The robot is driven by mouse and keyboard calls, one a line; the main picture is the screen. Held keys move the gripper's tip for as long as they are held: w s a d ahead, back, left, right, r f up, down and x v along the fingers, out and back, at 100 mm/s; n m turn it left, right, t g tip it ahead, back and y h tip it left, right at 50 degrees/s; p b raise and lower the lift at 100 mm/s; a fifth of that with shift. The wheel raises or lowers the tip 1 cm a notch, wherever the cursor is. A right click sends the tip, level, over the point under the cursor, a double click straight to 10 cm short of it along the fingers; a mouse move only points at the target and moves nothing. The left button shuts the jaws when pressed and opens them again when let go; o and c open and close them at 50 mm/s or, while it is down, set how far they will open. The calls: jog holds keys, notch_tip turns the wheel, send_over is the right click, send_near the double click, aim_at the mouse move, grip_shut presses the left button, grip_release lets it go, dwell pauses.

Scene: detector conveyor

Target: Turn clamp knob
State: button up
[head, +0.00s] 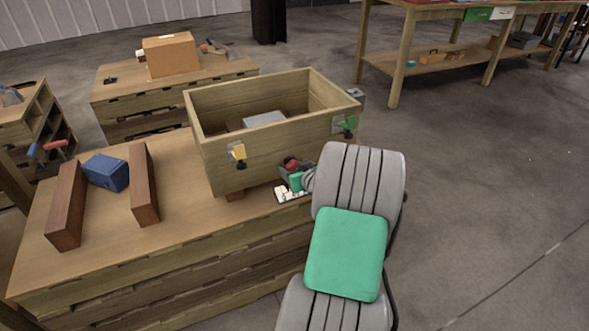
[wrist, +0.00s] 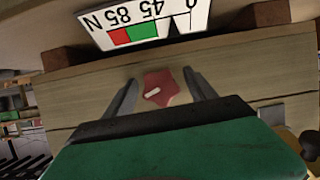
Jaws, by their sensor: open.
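The clamp knob (wrist: 160,88) is red and star-shaped with a short white mark, on a wooden face in the wrist view. My gripper (wrist: 160,79) is open, one finger on each side of the knob, with a visible gap on both sides. Above it is a white scale (wrist: 145,24), upside down, reading 0, 45, 85 and N, with red and green bands and a dark pointer. In the head view my gripper (head: 294,178) is at the front of the wooden box (head: 214,172), where a small red part (head: 291,163) shows; my arm partly hides this spot.
The box stands on a workbench (head: 180,225) and carries a yellow clamp (head: 238,152) and a green clamp (head: 347,123). A blue block (head: 106,172) lies between two brown rails (head: 68,205) at the left. Open floor lies to the right.

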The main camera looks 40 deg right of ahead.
jog(key=shift+c, duration=0.3)
jog(key=c, duration=1.3)
jog(key=shift+f+m+t+y+b, duration=0.1)
jog(key=shift+m+t+y+b, duration=0.25)
jog(key=shift+m+y, duration=0.35)
jog(key=shift+m+t+y+b, duration=0.3)
jog(key=shift+m+y, duration=0.3)
jog(key=shift+m, duration=0.7)
jog(key=o, duration=1.4)
jog(key=shift+c, duration=0.2)
